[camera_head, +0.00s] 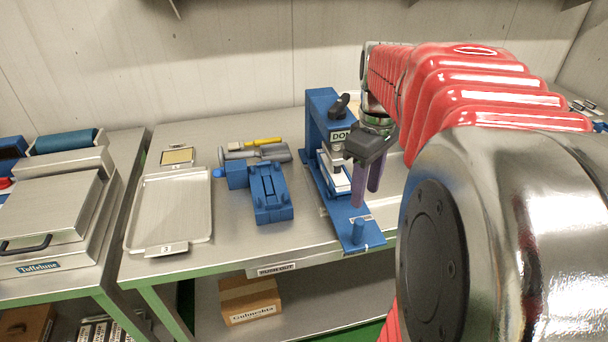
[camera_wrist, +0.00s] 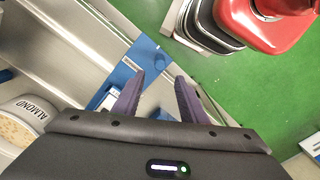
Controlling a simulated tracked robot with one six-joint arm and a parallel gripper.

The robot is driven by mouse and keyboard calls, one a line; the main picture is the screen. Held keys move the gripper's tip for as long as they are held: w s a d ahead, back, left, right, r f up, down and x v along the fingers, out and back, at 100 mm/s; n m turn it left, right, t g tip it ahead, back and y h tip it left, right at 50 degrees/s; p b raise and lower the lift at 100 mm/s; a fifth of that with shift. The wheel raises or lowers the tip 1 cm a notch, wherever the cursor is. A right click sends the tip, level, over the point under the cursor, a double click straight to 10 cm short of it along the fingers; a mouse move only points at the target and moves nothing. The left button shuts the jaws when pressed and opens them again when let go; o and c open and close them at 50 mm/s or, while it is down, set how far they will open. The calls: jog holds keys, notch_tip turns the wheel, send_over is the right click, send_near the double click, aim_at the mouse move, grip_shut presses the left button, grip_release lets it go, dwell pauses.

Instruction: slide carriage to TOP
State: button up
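A blue press (camera_head: 318,110) with a dark knob and a label beginning "DON" stands on the steel table. A blue slide plate (camera_head: 354,236) runs forward from its foot to the table's front edge. A white block (camera_head: 333,174) sits under the press head, partly hidden by my gripper. My gripper (camera_head: 366,198) is open and empty, purple fingers pointing down above the plate, behind the peg. The wrist view shows the fingers apart (camera_wrist: 160,77) and the blue plate (camera_wrist: 118,76) beyond them.
A blue fixture (camera_head: 270,190), a steel tray (camera_head: 170,205) marked 3 and a yellow-handled tool (camera_head: 262,142) lie left of the press. A tub marked ALMOND (camera_wrist: 22,122) shows at left in the wrist view. Green floor (camera_wrist: 240,85) lies beyond the table edge.

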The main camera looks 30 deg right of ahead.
aim_at(358, 230)
notch_tip(358, 230, down, 14)
jog(key=shift+r, duration=0.1)
dwell(0.8)
jog(key=shift+c, duration=0.4)
grip_shut()
